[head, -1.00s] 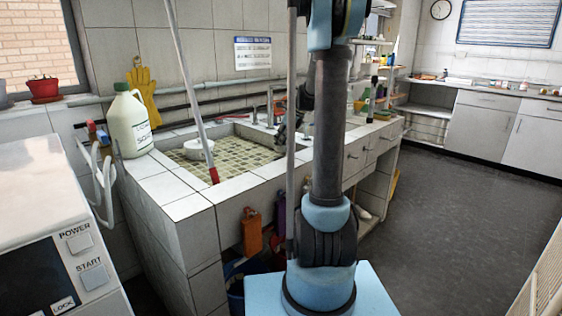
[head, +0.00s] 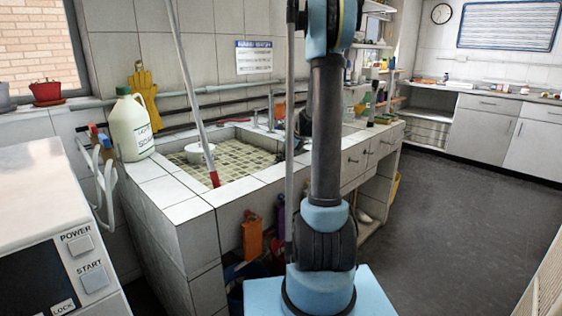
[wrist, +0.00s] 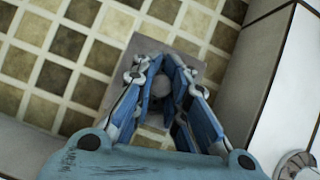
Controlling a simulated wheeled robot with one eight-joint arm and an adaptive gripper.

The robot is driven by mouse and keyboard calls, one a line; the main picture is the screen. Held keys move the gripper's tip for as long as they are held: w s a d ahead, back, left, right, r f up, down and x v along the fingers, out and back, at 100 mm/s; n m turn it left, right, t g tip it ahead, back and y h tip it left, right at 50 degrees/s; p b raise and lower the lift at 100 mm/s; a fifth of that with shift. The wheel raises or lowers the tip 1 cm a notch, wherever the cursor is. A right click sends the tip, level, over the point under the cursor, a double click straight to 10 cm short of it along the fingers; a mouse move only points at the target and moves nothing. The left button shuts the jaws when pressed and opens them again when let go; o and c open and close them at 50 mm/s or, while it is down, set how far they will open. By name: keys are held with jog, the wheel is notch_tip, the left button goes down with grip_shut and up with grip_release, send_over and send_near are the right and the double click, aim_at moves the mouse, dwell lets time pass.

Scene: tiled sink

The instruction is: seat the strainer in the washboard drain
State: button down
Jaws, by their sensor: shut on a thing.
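My gripper (wrist: 163,62) shows in the wrist view, its blue fingers closed around a small grey rounded piece (wrist: 160,88), which I take to be part of the strainer. Beyond the fingers a grey square plate (wrist: 186,64) shows against the tiles. I cannot tell whether it is part of the strainer or the drain, or whether it touches the piece in my fingers. In the head view my gripper is mostly hidden behind my arm, at the right end of the tiled sink (head: 236,160). No drain opening shows clearly.
The sink's wall (wrist: 252,75) runs close at the right in the wrist view. In the head view a white bowl (head: 199,153) stands in the sink, beside a leaning pole with a red end (head: 214,178). A large jug (head: 131,128) stands on the left rim.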

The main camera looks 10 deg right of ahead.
jog(key=shift+f, duration=0.1)
jog(key=c, duration=1.6)
grip_release()
jog(key=shift+o, duration=0.2)
